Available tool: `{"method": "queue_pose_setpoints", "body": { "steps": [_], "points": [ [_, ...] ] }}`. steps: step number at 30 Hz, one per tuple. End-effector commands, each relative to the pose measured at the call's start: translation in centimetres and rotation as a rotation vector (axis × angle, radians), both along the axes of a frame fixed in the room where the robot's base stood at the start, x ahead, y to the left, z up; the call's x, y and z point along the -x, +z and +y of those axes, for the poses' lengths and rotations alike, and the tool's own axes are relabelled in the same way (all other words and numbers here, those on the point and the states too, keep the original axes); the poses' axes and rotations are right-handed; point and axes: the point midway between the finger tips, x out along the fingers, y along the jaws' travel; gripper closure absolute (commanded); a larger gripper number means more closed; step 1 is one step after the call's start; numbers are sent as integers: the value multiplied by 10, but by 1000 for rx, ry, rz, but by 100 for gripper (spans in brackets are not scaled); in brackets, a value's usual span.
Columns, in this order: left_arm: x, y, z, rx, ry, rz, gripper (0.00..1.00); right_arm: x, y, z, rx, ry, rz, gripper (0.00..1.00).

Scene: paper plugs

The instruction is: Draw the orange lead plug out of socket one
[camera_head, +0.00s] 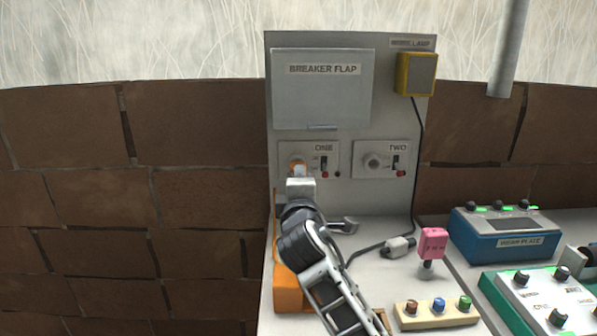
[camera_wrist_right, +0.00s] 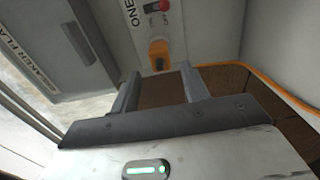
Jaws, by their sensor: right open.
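The orange lead plug (camera_head: 297,164) sits in socket one (camera_head: 325,158), at the left of the grey panel. In the right wrist view the plug (camera_wrist_right: 158,51) lies just beyond the gap between my fingertips, below the "ONE" label. My right gripper (camera_head: 300,188) is raised in front of socket one and hides part of the plug in the head view. The right wrist view shows its two fingers (camera_wrist_right: 158,80) apart with nothing between them. My left gripper is not in view.
Socket two (camera_head: 375,161) is right of socket one; the breaker flap (camera_head: 322,95) is above. An orange lead (camera_wrist_right: 275,88) runs along the panel edge.

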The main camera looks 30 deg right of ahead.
Motion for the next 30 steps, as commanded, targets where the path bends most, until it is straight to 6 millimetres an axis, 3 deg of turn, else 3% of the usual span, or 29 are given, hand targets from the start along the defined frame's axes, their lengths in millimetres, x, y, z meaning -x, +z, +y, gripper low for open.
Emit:
{"method": "queue_pose_setpoints", "body": {
  "steps": [14,30],
  "points": [
    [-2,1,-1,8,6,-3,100,-5,0,-3,-1,0,1,55],
    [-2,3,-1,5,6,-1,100,-27,1,-16,-1,0,1,55]
  ]
}}
